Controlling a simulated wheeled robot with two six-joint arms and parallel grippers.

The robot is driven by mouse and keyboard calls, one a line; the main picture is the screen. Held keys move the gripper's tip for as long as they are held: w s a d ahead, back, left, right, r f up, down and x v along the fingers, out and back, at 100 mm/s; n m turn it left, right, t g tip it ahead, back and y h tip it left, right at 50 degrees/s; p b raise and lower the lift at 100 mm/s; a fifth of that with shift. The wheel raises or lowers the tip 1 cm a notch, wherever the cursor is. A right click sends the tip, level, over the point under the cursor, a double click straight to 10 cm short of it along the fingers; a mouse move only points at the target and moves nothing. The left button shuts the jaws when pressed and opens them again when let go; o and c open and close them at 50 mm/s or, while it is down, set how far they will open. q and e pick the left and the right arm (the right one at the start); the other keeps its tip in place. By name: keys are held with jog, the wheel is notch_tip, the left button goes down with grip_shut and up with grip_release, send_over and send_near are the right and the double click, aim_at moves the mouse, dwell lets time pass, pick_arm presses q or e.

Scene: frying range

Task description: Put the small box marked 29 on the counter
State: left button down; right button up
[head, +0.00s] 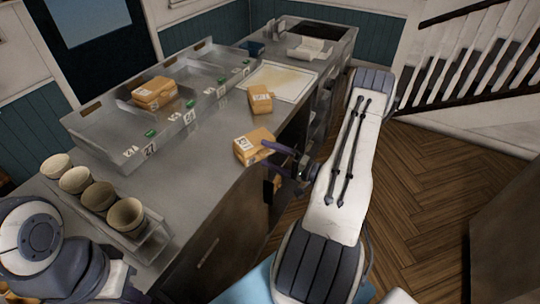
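A small orange-brown box (253,148) with a white label sits at the counter's front edge; its number is too small to read. My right gripper (272,153) is at this box's right side, its dark fingers overlapping the box's edge; I cannot tell whether they grip it. A second small box (260,100) lies farther back, by a pale board. More boxed goods (153,91) lie in a metal tray. I cannot make out which box is marked 29. The grey counter (190,190) carries all of them. My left arm shows at bottom left, but its gripper is out of view.
Metal trays (110,152) with number tags and green markers line the back; one tag seems to read 27. Several beige cups (127,214) stand in a rack at the near left. A stained pale board (285,80) lies farther right. Bare counter lies between cups and near box.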

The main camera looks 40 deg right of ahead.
jog(key=shift+r, duration=0.1)
jog(key=shift+d+r, duration=0.1)
jog(key=b+v, duration=0.4)
jog(key=v, duration=0.8)
